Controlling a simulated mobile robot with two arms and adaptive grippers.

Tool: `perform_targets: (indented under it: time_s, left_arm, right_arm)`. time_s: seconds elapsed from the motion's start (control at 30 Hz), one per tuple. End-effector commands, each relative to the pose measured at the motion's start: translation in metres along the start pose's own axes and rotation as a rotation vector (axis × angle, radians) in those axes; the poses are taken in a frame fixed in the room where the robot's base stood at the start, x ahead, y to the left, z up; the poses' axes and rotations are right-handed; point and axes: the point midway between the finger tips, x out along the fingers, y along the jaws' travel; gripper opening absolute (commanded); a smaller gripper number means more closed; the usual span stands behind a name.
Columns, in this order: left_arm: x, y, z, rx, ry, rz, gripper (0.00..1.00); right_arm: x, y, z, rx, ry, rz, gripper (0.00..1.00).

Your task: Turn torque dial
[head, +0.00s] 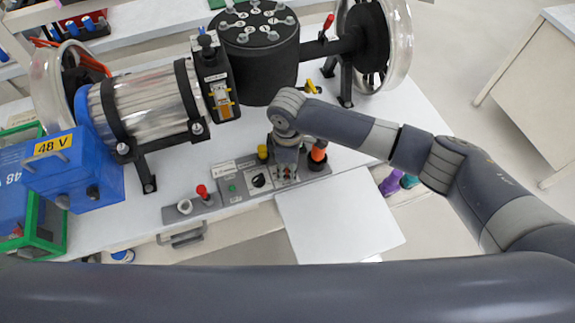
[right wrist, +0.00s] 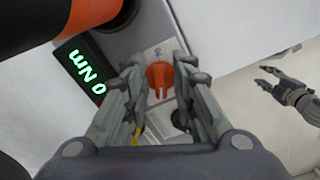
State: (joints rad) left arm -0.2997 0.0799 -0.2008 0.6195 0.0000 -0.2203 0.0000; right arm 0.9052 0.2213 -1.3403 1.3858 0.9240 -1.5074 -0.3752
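The orange-red torque dial (right wrist: 161,76) sits on a light plate of the grey panel, with a slot in its face. My right gripper (right wrist: 164,70) is open, with one finger on each side of the dial and gaps showing between. In the head view my right gripper (head: 286,174) points down at the grey control panel (head: 236,190) and hides most of the dial. A dark display (right wrist: 80,74) beside it reads 0 Nm in green, upside down. My left gripper (right wrist: 287,88) shows in the right wrist view, away from the panel, fingers apart and empty.
An orange knob (head: 318,153) stands close to the right gripper. A motor (head: 150,97) and black drum (head: 262,65) stand behind. The white board (head: 340,215) in front is clear.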

Motion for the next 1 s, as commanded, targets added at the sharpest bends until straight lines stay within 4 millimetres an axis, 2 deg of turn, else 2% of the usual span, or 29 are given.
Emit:
perform_targets:
  time_s: [0.03, 0.07, 0.47, 0.67, 1.0]
  left_arm:
    - [0.000, 0.000, -0.001, 0.000, 0.001, 0.000, 0.40]
    - [0.000, 0.000, -0.001, 0.000, 0.001, 0.000, 0.40]
    - [-0.006, 0.000, -0.002, 0.000, 0.002, 0.000, 0.40]
    - [-0.022, -0.001, -0.003, -0.001, 0.002, 0.000, 0.40]
    - [-0.060, -0.001, -0.006, -0.001, 0.002, -0.001, 0.40]
  right_arm:
    - [0.000, 0.000, 0.000, 0.000, 0.000, 0.000, 0.06]
    - [0.000, 0.000, 0.000, 0.000, 0.000, 0.000, 0.00]
    - [-0.002, 0.000, -0.001, 0.026, 0.001, 0.000, 0.00]
    - [-0.005, -0.002, -0.001, 0.120, 0.002, -0.002, 0.00]
    - [-0.006, -0.005, -0.002, 0.399, 0.001, -0.004, 0.00]
